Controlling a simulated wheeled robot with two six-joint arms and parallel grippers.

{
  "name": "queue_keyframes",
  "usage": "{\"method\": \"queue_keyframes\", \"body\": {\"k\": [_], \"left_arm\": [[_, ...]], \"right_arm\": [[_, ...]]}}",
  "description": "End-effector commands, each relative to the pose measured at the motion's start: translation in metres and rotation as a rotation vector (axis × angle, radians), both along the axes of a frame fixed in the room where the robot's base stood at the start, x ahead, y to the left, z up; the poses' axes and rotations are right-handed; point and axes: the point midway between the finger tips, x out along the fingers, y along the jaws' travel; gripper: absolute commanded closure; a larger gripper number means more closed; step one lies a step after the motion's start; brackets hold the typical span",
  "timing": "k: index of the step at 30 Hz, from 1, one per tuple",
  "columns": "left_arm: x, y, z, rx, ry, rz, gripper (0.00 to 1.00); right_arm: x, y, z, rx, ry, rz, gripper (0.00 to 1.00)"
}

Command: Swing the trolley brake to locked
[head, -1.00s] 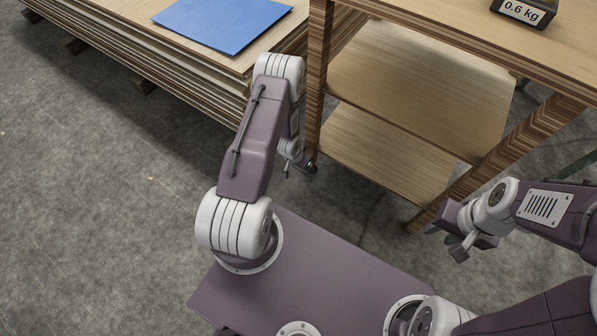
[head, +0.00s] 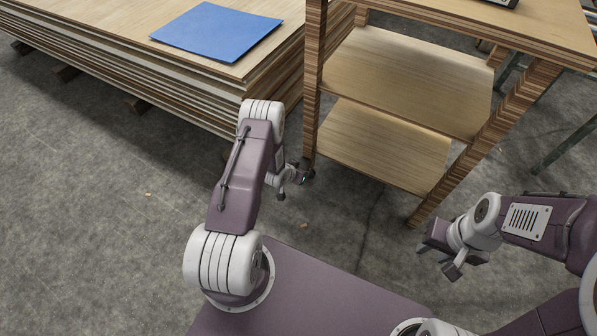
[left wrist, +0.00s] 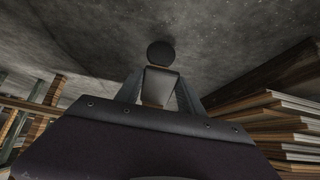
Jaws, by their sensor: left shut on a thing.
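The trolley (head: 470,160) is taken to be the wooden shelf unit with layered edges, right of centre in the head view. My left gripper (head: 303,177) is low beside its near left leg, with a small dark part at its tips. In the left wrist view, my left gripper (left wrist: 160,88) is shut on a grey block-like piece (left wrist: 160,86) with a dark round end (left wrist: 160,52), likely the brake lever. Its locked or free position cannot be told. My right gripper (head: 437,262) is open and empty, in front of the trolley's right leg.
A stack of wooden sheets (head: 110,75) stands at the left, with a blue sheet (head: 215,31) on top. The stack also shows at the right in the left wrist view (left wrist: 275,120). Grey concrete floor (head: 80,230) lies clear at the left.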

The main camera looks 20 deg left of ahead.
Motion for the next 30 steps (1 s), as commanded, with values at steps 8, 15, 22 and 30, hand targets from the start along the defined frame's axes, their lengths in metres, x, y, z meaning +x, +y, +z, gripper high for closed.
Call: {"method": "queue_keyframes", "body": {"k": [8,15,22,30], "left_arm": [[-0.001,-0.005,-0.001,-0.002,0.003,-0.013,0.44],[-0.001,-0.002,-0.001,-0.001,0.002,-0.008,0.33],[-0.011,-0.001,0.018,-0.001,0.004,-0.005,0.33],[-0.048,0.0,0.062,-0.001,0.004,-0.008,0.33]], "right_arm": [[0.0,0.0,0.0,0.0,0.0,0.0,0.64],[0.0,0.0,0.0,0.0,0.0,0.0,0.64],[0.0,0.0,0.017,0.0,0.0,0.0,0.64],[0.0,0.0,0.054,0.0,0.0,0.0,0.64]]}}
